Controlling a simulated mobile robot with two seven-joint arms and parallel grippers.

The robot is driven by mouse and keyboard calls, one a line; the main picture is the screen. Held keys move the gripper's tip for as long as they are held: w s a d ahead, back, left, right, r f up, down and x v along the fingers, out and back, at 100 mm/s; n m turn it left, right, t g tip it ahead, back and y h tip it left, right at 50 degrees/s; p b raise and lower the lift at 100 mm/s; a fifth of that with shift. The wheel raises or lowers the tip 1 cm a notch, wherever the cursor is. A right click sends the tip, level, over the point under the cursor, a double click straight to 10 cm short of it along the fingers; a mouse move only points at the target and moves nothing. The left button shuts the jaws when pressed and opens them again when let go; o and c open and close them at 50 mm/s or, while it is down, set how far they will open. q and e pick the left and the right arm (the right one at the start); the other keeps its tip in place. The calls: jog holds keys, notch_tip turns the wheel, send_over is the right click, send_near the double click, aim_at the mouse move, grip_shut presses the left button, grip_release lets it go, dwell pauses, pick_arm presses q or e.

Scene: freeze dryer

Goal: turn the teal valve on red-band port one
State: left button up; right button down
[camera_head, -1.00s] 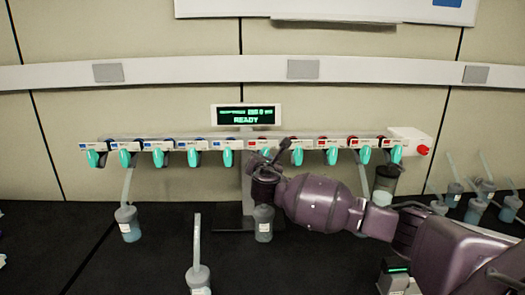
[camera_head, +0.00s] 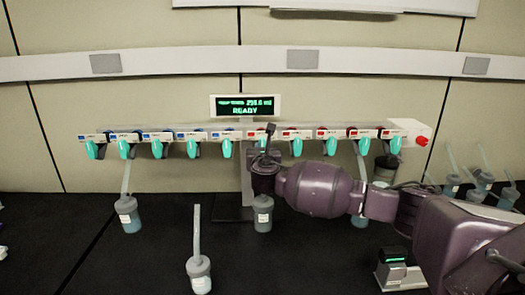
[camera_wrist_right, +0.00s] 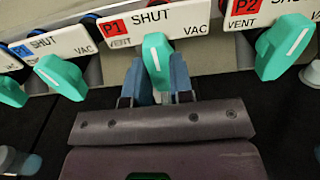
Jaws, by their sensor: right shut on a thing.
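In the right wrist view, the teal valve (camera_wrist_right: 157,56) hangs under the white label plate (camera_wrist_right: 150,22) with the red P1 band, marked VENT, SHUT and VAC. Its white line runs nearly straight up and down, slightly tilted. My right gripper (camera_wrist_right: 158,80) has its blue-grey fingers on both sides of the valve's lower part and is shut on it. In the head view, my right gripper (camera_head: 265,153) is at the middle of the manifold and hides most of this valve. My left gripper is not in view.
A P2 valve (camera_wrist_right: 285,46) sits right of P1, and a blue-band valve (camera_wrist_right: 62,77) sits left. The display (camera_head: 245,107) reads READY. A flask (camera_head: 263,214) stands below my gripper; another flask (camera_head: 199,274) stands nearer on the black bench.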

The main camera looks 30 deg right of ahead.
jog(key=c, duration=1)
grip_release()
jog(key=b+v, duration=0.1)
jog(key=v, duration=1)
jog(key=shift+b, duration=0.3)
jog(key=shift+d, duration=0.15)
